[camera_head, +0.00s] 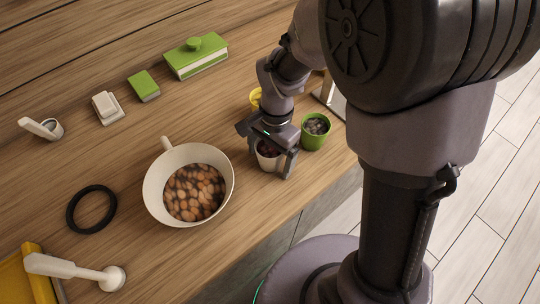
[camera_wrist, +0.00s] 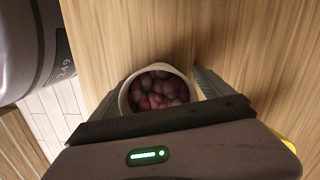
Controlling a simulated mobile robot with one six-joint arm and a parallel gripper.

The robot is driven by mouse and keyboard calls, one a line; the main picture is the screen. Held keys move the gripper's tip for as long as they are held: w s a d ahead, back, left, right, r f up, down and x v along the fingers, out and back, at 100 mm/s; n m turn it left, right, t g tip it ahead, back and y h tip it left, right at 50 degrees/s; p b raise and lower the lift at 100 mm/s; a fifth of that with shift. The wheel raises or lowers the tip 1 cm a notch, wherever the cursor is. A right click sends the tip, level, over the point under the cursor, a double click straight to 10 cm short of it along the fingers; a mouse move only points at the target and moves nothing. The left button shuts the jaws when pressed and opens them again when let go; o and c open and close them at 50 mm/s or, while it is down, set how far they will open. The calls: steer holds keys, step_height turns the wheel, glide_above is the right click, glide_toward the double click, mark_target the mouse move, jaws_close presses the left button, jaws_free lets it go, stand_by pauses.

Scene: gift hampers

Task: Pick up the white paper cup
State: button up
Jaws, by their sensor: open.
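The white paper cup (camera_head: 268,163) stands upright on the wooden table near its front edge, partly hidden by my gripper in the head view. In the wrist view the cup (camera_wrist: 125,100) is seen from above, filled with round dark reddish things. My gripper (camera_head: 272,158) is low over the cup, with one finger on each side of it. In the wrist view my gripper (camera_wrist: 163,88) is open around the cup. I cannot tell whether either finger touches it.
A green cup (camera_head: 316,139) with dark contents stands close right of my gripper, and a yellow cup (camera_head: 255,97) is behind it. A large white pan (camera_head: 151,193) of brown round things is to the left. A black ring (camera_head: 72,213) lies further left. The table's front edge is close.

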mark_target(270, 149)
steer(key=shift+r, duration=0.15)
steer(key=shift+c, duration=0.4)
steer(key=c, duration=1.5)
steer(key=shift+r, duration=0.1)
steer(key=shift+c, duration=0.2)
steer(key=shift+r+p, duration=1.1)
steer(key=shift+r, duration=0.5)
steer(key=shift+s+r, duration=0.1)
steer(key=shift+r, duration=0.05)
steer(key=s+d, duration=0.1)
steer(key=s, duration=0.3)
steer(key=s+d, duration=0.2)
steer(key=s, duration=0.2)
steer(key=s+d, duration=0.1)
steer(key=s, duration=0.3)
steer(key=shift+s+d+r, duration=0.2)
steer(key=shift+r, duration=0.15)
steer(key=s+b, duration=0.1)
steer(key=b, duration=0.2)
steer(key=shift+d, duration=0.15)
steer(key=shift+s+d+r+b, duration=0.15)
steer(key=shift+s+b, duration=0.2)
steer(key=shift+b, duration=0.2)
steer(key=shift+s+d+r+b, duration=0.1)
steer(key=shift+s+r+b, duration=0.05)
steer(key=shift+s+b, duration=0.3)
